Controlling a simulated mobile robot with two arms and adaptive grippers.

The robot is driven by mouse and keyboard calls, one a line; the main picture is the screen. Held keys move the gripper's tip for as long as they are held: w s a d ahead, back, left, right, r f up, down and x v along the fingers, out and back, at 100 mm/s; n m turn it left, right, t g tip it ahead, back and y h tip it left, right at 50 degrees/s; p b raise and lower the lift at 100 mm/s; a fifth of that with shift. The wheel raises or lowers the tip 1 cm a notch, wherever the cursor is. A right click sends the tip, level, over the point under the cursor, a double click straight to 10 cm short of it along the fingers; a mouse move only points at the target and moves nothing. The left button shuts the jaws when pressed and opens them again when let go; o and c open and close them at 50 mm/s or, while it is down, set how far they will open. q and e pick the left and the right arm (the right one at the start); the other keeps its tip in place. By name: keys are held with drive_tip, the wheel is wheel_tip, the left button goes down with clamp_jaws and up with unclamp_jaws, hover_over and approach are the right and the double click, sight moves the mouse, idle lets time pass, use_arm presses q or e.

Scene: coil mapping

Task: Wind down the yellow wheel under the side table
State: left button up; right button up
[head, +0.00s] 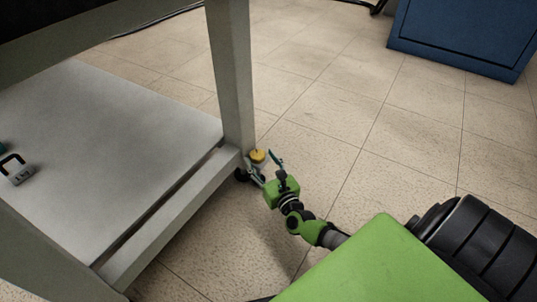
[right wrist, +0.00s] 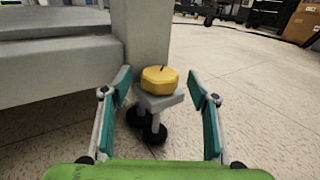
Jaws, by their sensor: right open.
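The yellow wheel (head: 258,155) is a small faceted knob at the foot of the side table's near right leg. In the right wrist view the yellow wheel (right wrist: 159,79) sits on a grey bracket above black casters (right wrist: 154,133). My right gripper (head: 266,165) is open at the wheel. In the right wrist view the fingers of my right gripper (right wrist: 163,88) stand to the left and right of the wheel, apart from it, with nothing held. The side table (head: 170,215) is grey with a low shelf. My left gripper is not in view.
A grey padlock-like weight (head: 19,173) lies on the table's low shelf at the left. A blue cabinet (head: 460,38) stands at the back right. The tiled floor (head: 350,110) between the table and the cabinet is clear. Cardboard boxes (right wrist: 304,22) show far back at the right.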

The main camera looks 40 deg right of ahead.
drive_tip(key=s+a, duration=0.2)
drive_tip(key=s, duration=0.9)
drive_tip(key=shift+w, duration=0.1)
